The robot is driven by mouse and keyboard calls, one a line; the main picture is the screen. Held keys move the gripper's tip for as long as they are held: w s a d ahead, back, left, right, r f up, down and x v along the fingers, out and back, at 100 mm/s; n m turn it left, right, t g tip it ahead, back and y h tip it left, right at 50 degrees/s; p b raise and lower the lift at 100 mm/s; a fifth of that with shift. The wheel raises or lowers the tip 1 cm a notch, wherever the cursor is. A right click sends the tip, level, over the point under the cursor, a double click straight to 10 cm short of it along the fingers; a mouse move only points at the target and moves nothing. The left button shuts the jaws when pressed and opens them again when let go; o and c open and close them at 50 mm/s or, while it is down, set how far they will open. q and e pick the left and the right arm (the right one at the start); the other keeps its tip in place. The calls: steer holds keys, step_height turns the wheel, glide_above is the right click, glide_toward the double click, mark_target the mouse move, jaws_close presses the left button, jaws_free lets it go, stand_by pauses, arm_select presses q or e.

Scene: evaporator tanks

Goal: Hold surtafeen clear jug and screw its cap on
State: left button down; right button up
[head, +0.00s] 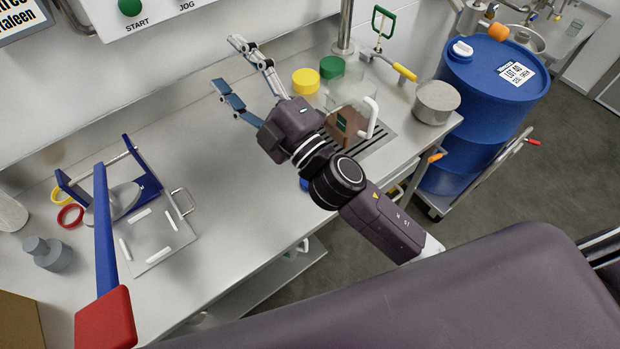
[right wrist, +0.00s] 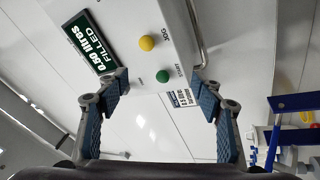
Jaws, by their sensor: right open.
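A clear jug (head: 350,92) with a white handle and a brownish lower part stands on the bench at the drain grate in the head view. My right arm partly hides its left side, and its label is too small to read. A yellow cap (head: 305,81) and a green cap (head: 332,67) lie behind it, to the left. Which cap belongs to the jug I cannot tell. My right gripper (head: 228,64) is open and empty, up and left of the jug and apart from it. Its spread fingers also show in the right wrist view (right wrist: 162,98). My left gripper is out of view.
A blue drum (head: 490,85) on a trolley stands at the right, near a metal pot (head: 436,102). A blue-framed press with a red-ended lever (head: 106,318) stands at the left. A control panel (right wrist: 165,45) faces the right wrist camera. The middle bench is clear.

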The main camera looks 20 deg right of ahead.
steer(key=s+a+r+n+g+y, duration=0.2)
steer(key=s+a+n+g+y, duration=0.5)
steer(key=a+n+g+y, duration=0.55)
steer(key=s+a+f+n+g+h, duration=0.2)
steer(key=s+f+n+g+h, duration=0.1)
steer(key=f+n, duration=0.35)
steer(key=s+a+f+n+g+h, duration=0.2)
steer(key=f+n+g+h, duration=0.25)
steer(key=n, duration=0.25)
steer(key=w+d+f+n+h, duration=0.2)
steer(key=d+f+n+h, duration=0.2)
steer(key=d+f+h, duration=0.55)
steer(key=w+d+f+h, duration=0.1)
steer(key=d+f, duration=0.1)
steer(key=d, duration=0.4)
steer(key=w+d+f+h, duration=0.2)
steer(key=d, duration=0.4)
steer(key=w+d+f+h, duration=0.2)
steer(key=d, duration=0.5)
steer(key=shift+w+t, duration=0.2)
steer(key=shift+t, duration=0.1)
